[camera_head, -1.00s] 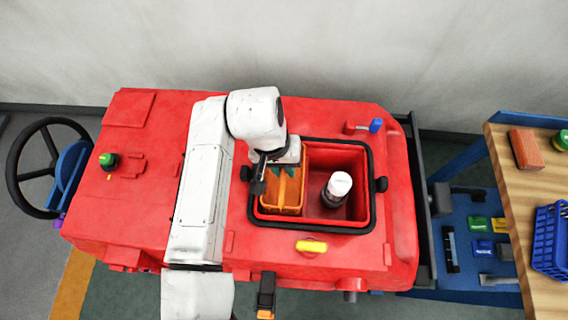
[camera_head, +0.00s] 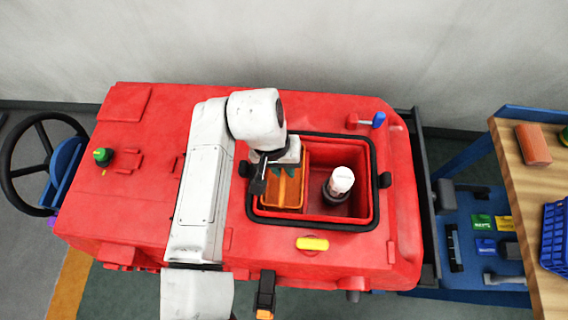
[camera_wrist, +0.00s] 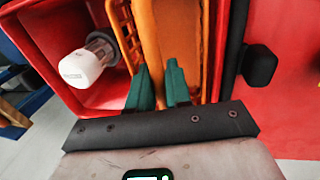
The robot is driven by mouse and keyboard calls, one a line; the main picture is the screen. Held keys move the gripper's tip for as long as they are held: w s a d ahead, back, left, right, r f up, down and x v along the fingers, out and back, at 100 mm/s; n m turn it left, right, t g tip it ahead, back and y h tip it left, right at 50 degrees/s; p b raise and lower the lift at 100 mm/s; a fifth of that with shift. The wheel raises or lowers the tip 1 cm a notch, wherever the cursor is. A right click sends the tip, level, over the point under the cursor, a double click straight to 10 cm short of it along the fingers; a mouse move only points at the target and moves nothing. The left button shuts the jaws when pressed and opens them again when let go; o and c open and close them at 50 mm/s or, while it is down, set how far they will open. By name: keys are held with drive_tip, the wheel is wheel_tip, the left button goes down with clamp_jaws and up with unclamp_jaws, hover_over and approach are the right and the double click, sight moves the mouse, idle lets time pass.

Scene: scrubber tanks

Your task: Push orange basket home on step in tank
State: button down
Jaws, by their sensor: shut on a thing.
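The orange basket (camera_head: 284,191) sits in the left part of the open red tank (camera_head: 341,216) in the head view. It fills much of the wrist view (camera_wrist: 205,45), where slots show along its wall. My gripper (camera_wrist: 160,88), with green fingers, is shut on the basket's orange middle wall from above. In the head view my gripper (camera_head: 284,170) is at the basket's far end, partly hidden by my arm. The basket's underside and the step under it are hidden.
A white-capped cylinder (camera_head: 342,181) stands in the tank right of the basket; it also shows in the wrist view (camera_wrist: 82,68). A black rim (camera_head: 372,165) frames the tank. A yellow handle (camera_head: 312,244) lies in front. A wooden table (camera_head: 535,210) is at right.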

drive_tip(key=shift+f, duration=0.45)
drive_tip(key=shift+f, duration=0.1)
drive_tip(key=shift+f+b, duration=0.3)
drive_tip(key=shift+f, duration=0.3)
drive_tip(key=shift+f, duration=0.95)
idle(0.7)
drive_tip(key=shift+r, duration=0.2)
idle(0.7)
drive_tip(key=shift+c, duration=2.4)
unclamp_jaws()
